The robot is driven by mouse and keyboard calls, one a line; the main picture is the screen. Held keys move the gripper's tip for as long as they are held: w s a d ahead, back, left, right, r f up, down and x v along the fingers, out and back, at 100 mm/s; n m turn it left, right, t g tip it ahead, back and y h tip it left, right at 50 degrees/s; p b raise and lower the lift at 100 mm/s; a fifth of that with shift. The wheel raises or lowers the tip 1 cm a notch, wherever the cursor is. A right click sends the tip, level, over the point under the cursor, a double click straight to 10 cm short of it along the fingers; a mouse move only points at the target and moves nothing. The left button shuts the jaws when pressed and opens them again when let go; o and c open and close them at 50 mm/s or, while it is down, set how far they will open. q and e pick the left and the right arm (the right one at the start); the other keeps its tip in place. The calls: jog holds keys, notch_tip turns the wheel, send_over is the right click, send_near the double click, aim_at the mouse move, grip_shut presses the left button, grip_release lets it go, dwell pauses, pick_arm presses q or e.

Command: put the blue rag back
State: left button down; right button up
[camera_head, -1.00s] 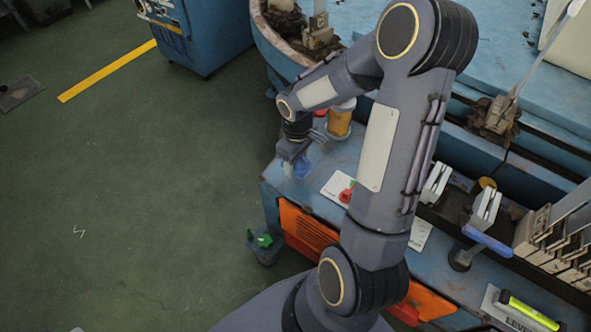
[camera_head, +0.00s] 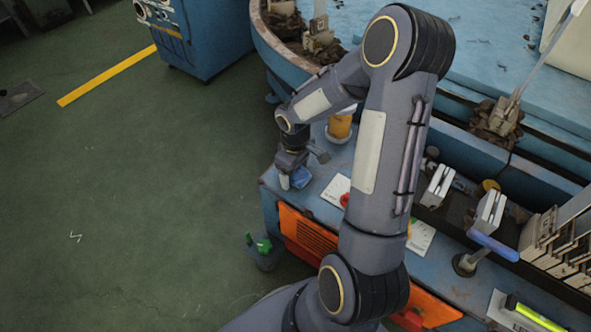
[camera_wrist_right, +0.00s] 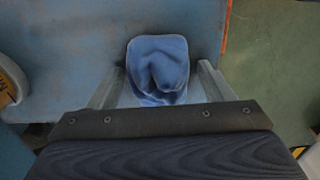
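The crumpled blue rag (camera_head: 301,177) lies on the blue bench top near its left corner. It also shows in the right wrist view (camera_wrist_right: 158,68), between my two fingers. My right gripper (camera_head: 303,169) is over the rag with its fingers spread apart. In the right wrist view my right gripper (camera_wrist_right: 162,72) shows a gap between each finger and the rag, so it is not clamped. My left gripper is not in view.
A yellow-orange container (camera_head: 340,126) stands behind the gripper. A white card (camera_head: 335,189) lies to its right. A bin with green bits (camera_head: 263,250) is beside the bench. Open green floor (camera_head: 130,200) lies left.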

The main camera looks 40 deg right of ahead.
jog(key=shift+r, duration=0.3)
notch_tip(320, 180, up, 11)
jog(key=p, duration=0.4)
jog(key=s+a+r+m+t+y, duration=0.2)
jog(key=s+a+r, duration=0.4)
jog(key=s, duration=0.2)
jog(key=s+a+r+m+t+y, duration=0.1)
jog(key=s+a+r+m+t, duration=0.2)
jog(key=s+a+r, duration=0.3)
jog(key=shift+s+a+r+t+y+p, duration=0.2)
jog(key=shift+s+a+t+y+p, duration=0.2)
jog(key=shift+s, duration=0.75)
notch_tip(320, 180, up, 26)
jog(key=p, duration=2.6)
